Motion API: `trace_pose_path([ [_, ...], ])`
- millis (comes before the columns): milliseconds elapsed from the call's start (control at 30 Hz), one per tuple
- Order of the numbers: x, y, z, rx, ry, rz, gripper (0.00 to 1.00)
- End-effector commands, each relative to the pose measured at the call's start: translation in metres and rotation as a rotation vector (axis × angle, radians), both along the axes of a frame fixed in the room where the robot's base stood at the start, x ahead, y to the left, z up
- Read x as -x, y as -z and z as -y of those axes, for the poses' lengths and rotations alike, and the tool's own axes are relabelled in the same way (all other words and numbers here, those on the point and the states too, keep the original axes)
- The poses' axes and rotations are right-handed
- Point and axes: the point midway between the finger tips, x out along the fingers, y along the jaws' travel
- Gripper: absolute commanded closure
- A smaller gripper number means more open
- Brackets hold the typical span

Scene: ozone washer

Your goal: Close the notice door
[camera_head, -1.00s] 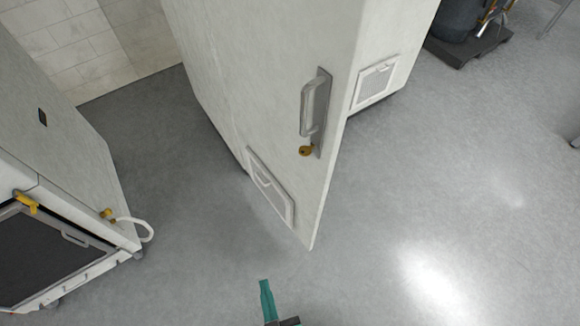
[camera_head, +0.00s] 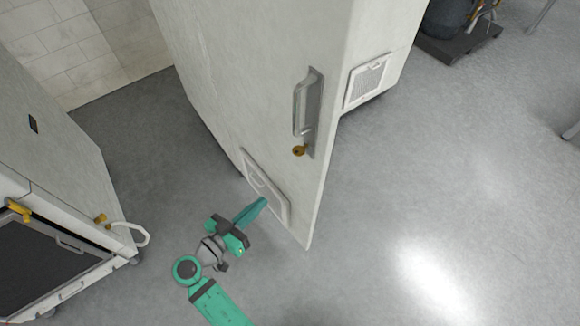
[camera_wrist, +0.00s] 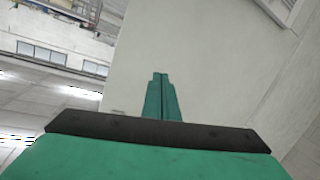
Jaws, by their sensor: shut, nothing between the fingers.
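The notice door (camera_head: 255,90) is a tall white panel standing open in the middle of the head view. It has a grey handle (camera_head: 307,103) with a brass key below it, and a vent panel (camera_head: 266,186) low down. My gripper (camera_head: 262,203) is shut and empty, its green fingertips in front of the door's lower part, by the vent panel. I cannot tell whether they touch the door. In the wrist view the shut fingers (camera_wrist: 160,80) point at a plain pale surface, probably the door.
A white machine (camera_head: 60,190) with yellow fittings and a white hose stands at the left. A white cabinet side with a vent (camera_head: 367,80) is behind the door. A dark drum on a pallet (camera_head: 455,40) is at the top right.

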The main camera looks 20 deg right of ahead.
Motion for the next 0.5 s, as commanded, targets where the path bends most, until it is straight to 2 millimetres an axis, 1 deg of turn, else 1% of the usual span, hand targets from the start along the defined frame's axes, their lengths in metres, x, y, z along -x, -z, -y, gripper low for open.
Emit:
trace_pose_path([
  [33, -0.006, -0.019, -0.005, 0.009, 0.047, 0.061, 1.0],
  [100, -0.006, -0.038, -0.008, 0.019, 0.112, 0.135, 1.0],
  [200, -0.005, -0.059, -0.012, 0.027, 0.178, 0.216, 1.0],
  [300, -0.003, -0.07, -0.016, 0.031, 0.215, 0.265, 1.0],
  [367, -0.002, -0.073, -0.015, 0.031, 0.227, 0.28, 1.0],
  [500, -0.006, -0.074, -0.004, 0.032, 0.236, 0.286, 1.0],
])
